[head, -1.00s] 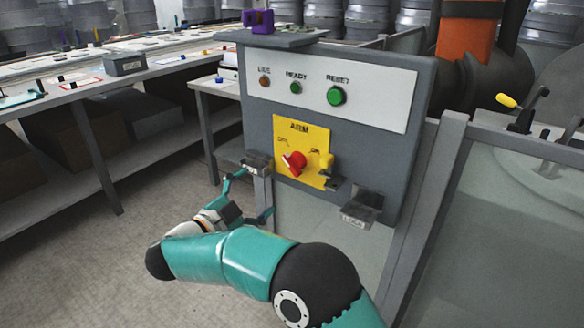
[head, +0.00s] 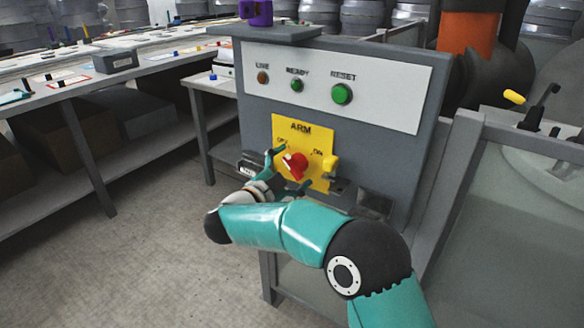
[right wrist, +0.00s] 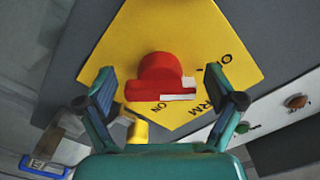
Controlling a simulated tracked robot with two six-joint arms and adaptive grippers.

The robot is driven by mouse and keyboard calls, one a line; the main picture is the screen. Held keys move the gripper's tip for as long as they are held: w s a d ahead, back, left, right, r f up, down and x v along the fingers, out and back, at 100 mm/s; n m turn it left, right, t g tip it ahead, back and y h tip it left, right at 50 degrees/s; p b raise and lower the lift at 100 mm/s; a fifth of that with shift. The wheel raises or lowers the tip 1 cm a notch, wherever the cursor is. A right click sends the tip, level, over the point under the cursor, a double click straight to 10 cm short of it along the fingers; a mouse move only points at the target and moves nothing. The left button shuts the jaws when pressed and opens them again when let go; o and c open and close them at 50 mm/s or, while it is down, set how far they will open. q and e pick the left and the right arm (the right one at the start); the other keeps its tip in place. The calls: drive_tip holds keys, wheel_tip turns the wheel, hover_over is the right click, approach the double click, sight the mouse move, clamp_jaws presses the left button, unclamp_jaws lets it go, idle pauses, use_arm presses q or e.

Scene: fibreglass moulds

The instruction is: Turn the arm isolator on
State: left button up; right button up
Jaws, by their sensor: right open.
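The arm isolator is a red rotary knob (head: 294,165) on a yellow plate (head: 290,128) marked ARM, with OFF at the left and ON at the right. I cannot tell for sure which mark the knob points at. My right gripper (head: 291,170) is open at the plate, one finger up and left of the knob, the other down and right. In the right wrist view the red knob (right wrist: 160,72) lies between the spread fingers of the gripper (right wrist: 159,82), with gaps on both sides. My left gripper is not in view.
A yellow part (head: 330,164) sticks out at the plate's right side, close to the knob. A dark bracket (head: 374,203) is on the grey cabinet (head: 415,165) below right. Above are a green reset button (head: 342,94) and two small lamps. A grey post (head: 455,160) stands right.

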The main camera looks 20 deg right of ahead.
drive_tip(key=shift+s, duration=0.1)
drive_tip(key=c, duration=1.1)
drive_tip(key=shift+a+f, duration=0.1)
drive_tip(key=shift+a, duration=0.05)
drive_tip(key=shift+c, duration=0.3)
drive_tip(key=shift+d, duration=0.2)
drive_tip(key=m+b, duration=0.2)
drive_tip(key=shift+f+b, duration=0.2)
drive_tip(key=shift+b, duration=0.2)
drive_tip(key=m+b, duration=0.5)
drive_tip(key=m, duration=0.1)
drive_tip(key=shift+m+b, duration=0.3)
drive_tip(key=shift+b, duration=0.1)
drive_tip(key=m+b, duration=0.4)
drive_tip(key=m, duration=0.1)
drive_tip(key=shift+d+b, duration=0.1)
drive_tip(key=shift+b, duration=0.25)
drive_tip(key=shift+r+m+b, duration=0.15)
drive_tip(key=shift+m+b, duration=0.55)
drive_tip(key=shift+m, duration=0.4)
drive_tip(key=shift+r+m+b, duration=0.1)
drive_tip(key=shift+m+b, duration=0.55)
drive_tip(key=shift+m, duration=0.45)
